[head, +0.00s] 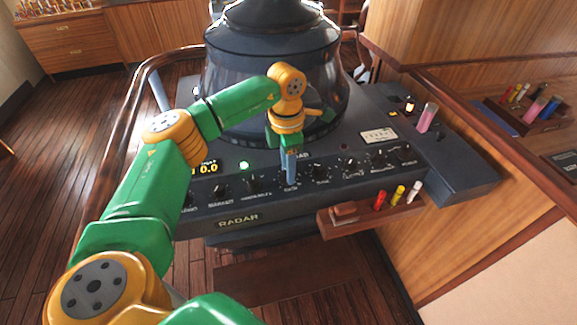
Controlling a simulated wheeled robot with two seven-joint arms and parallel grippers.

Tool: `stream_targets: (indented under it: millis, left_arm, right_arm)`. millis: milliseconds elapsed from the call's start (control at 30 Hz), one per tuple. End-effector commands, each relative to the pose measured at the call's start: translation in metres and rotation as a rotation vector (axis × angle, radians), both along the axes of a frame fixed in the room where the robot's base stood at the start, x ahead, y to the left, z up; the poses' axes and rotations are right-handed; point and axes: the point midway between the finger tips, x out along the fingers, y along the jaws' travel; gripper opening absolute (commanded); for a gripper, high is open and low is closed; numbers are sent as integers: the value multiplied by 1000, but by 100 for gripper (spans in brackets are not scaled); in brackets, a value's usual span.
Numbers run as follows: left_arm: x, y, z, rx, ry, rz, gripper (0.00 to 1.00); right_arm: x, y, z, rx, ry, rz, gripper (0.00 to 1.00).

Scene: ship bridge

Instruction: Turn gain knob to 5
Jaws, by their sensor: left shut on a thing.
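The radar console panel (235,199) carries a row of small black knobs with white labels. My left gripper (290,178) points down at the middle of this row, its blue fingers shut on a knob there. The fingers hide most of this knob, and the label just below is small but looks like GAIN. The knob's pointer and scale cannot be read. Black knobs stand on both sides, such as one to the right (320,172) and one to the left (252,183). A yellow digital display (205,168) at the left is partly hidden by my arm. My right gripper is out of view.
The large dark radar hood (270,75) rises behind the gripper. A green lamp (243,165) glows on the panel. A wooden shelf (345,225) with red, yellow and white markers juts out at the front right. A pink cylinder (428,117) stands at the right. A wooden rail curves along the left.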

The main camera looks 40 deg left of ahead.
Motion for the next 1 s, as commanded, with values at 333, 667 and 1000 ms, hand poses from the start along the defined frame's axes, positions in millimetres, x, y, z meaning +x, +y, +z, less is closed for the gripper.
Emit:
stream_targets:
  millis: [333, 667, 1000]
  left_arm:
    - [1, 0, 2, 0, -6, -160, 0]
    - [2, 1, 3, 0, -7, -202, 0]
    - [2, 1, 3, 0, -8, -202, 42]
  right_arm:
    - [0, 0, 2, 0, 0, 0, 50]
    - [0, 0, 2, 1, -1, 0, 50]
    - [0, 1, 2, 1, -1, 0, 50]
